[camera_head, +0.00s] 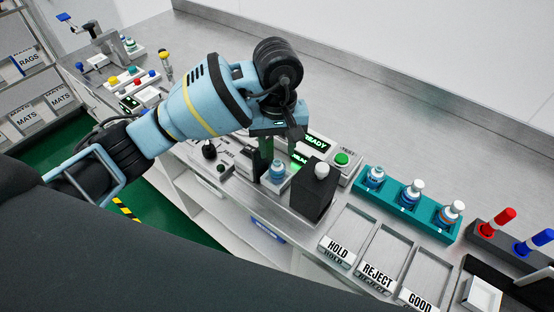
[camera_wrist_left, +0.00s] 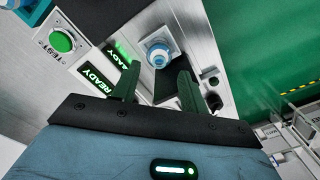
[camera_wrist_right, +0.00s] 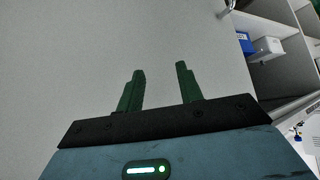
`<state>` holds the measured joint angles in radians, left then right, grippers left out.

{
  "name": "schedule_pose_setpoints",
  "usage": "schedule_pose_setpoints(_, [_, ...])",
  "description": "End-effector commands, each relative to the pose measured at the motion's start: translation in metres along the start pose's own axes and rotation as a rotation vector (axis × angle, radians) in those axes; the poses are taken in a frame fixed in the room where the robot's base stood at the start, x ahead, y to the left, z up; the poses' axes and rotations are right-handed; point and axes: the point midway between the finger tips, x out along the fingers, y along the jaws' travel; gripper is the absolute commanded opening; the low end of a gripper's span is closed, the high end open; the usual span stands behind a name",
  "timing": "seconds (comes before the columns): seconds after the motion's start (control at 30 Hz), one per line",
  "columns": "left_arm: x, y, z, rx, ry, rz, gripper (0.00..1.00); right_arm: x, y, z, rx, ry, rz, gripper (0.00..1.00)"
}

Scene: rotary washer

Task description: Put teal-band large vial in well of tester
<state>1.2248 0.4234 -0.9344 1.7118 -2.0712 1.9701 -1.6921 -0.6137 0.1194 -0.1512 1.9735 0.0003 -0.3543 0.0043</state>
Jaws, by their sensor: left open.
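A vial with a blue-teal body and pale cap (camera_head: 277,172) stands upright at the tester (camera_head: 245,165), at its well as far as I can see. It also shows in the left wrist view (camera_wrist_left: 157,52), just beyond the fingertips; its lower part is hidden. My left gripper (camera_head: 279,157) is open right above it, the fingers pointing down on either side, with no clear contact. The tester's displays read READY (camera_wrist_left: 95,80). My right gripper (camera_wrist_right: 160,72) is open and empty over a plain grey surface.
A teal rack (camera_head: 398,212) holds three capped vials. A dark block with a white knob (camera_head: 317,195) stands close right of the vial. HOLD, REJECT and GOOD trays (camera_head: 338,248) lie in front. Red and blue pieces (camera_head: 503,219) stand far right. The bench behind is clear.

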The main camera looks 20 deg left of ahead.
Motion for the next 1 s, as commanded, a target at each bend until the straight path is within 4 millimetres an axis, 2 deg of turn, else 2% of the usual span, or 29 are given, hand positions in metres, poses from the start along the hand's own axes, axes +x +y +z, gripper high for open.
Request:
schedule_pose_setpoints(0.1, [-0.022, 0.000, -0.001, 0.001, 0.005, 0.001, 0.44, 0.000, 0.000, 0.000, 0.001, 0.000, 0.000, 0.36])
schedule_pose_setpoints(0.3, [-0.041, 0.000, 0.000, -0.001, 0.003, 0.001, 0.44, 0.000, 0.000, -0.002, 0.002, 0.003, 0.001, 0.36])
schedule_pose_setpoints(1.0, [-0.045, 0.000, 0.000, 0.000, 0.001, 0.001, 0.44, 0.000, 0.000, -0.001, 0.001, 0.002, 0.001, 0.36])
